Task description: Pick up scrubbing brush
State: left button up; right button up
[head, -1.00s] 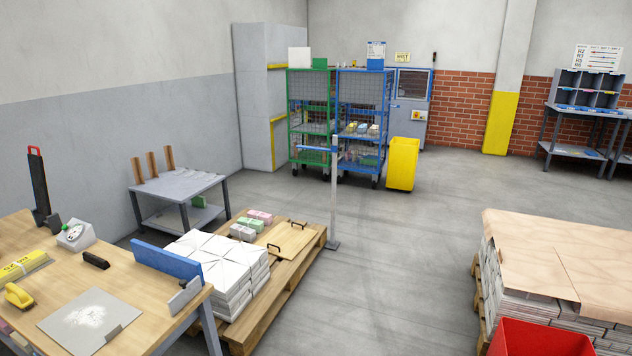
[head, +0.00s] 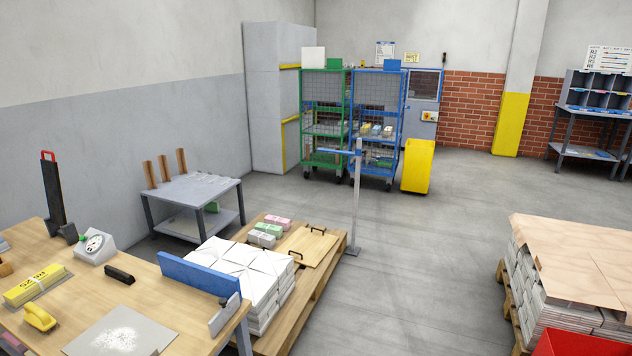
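I cannot surely make out a scrubbing brush. A small black block-like object (head: 119,274) lies on the wooden workbench (head: 165,293) at the lower left; it may be the brush, but its bristles cannot be told. A brown object (head: 5,268) is partly cut off at the left edge of the bench, and I cannot tell what it is. A grey sheet with white powder (head: 120,336) lies at the bench's front. Neither of my grippers is in view.
The bench also holds a dial scale (head: 95,248), a yellow bundle (head: 36,285), a yellow hand tool (head: 39,318) and an upright blue board (head: 198,273). A pallet (head: 318,298) with white stacks stands beside it. Open floor (head: 420,260) lies right of the pallet, before a paper stack (head: 570,250).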

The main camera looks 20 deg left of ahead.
aim_at(37, 315)
jog(key=i+j, duration=0.1)
jog(key=j, duration=2.2)
jog(key=i+j, duration=0.15)
jog(key=j, duration=1)
jog(key=i+j, duration=0.1)
jog(key=j, duration=1.05)
